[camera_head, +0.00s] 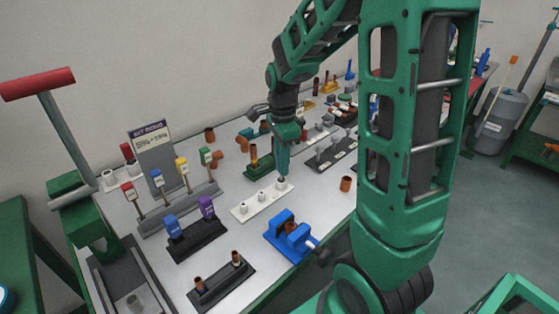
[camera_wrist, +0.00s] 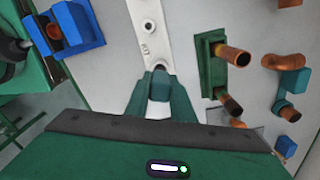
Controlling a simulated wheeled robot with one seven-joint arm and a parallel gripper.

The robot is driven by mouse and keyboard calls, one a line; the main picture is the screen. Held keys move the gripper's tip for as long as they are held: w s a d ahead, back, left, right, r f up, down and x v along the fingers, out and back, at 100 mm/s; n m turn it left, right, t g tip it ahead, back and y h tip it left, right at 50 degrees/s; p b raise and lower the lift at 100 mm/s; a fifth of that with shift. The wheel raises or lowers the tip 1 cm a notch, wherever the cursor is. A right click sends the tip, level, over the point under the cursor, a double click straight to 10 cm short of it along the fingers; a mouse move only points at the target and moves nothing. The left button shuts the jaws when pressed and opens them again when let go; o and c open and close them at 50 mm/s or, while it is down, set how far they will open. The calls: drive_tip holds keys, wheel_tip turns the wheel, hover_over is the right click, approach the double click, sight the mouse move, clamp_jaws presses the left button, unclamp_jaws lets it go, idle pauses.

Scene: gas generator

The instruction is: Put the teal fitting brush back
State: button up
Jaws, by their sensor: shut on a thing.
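The white strip-shaped holder (camera_head: 252,209) with a row of round sockets lies on the table near its middle. My gripper (camera_head: 283,172) points down over the far right end of this holder. In the wrist view my gripper (camera_wrist: 160,90) is shut on a grey-teal piece (camera_wrist: 160,86), which seems to be the handle of the teal fitting brush. The fingers hide most of it. The holder's end (camera_wrist: 149,35) lies directly beyond the fingertips, with a dark round spot at the tip. I cannot tell whether the brush is inside the end socket or just above it.
A blue vise (camera_head: 289,238) stands in front of the holder. A green block with copper pipes (camera_head: 259,163) stands close behind it. A dark rack with blue and purple pieces (camera_head: 196,244) is to the left, and a loose copper fitting (camera_head: 346,184) to the right.

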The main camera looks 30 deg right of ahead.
drive_tip(key=shift+f, duration=0.3)
drive_tip(key=o, duration=1)
wheel_tip(320, 180, up, 11)
drive_tip(key=shift+w+f, duration=0.1)
drive_tip(key=shift+f, duration=0.05)
drive_tip(key=s+d+f+n, duration=0.1)
drive_tip(key=s+n, duration=0.3)
drive_tip(key=s, duration=0.4)
drive_tip(key=s+d+f+n, duration=0.1)
drive_tip(key=s+n, duration=0.4)
drive_tip(key=s, duration=0.3)
drive_tip(key=s+d+f+n, duration=0.1)
drive_tip(key=s+n, duration=0.3)
drive_tip(key=s, duration=0.5)
drive_tip(key=shift+d+f+n, duration=0.2)
drive_tip(key=shift+d+n, duration=0.2)
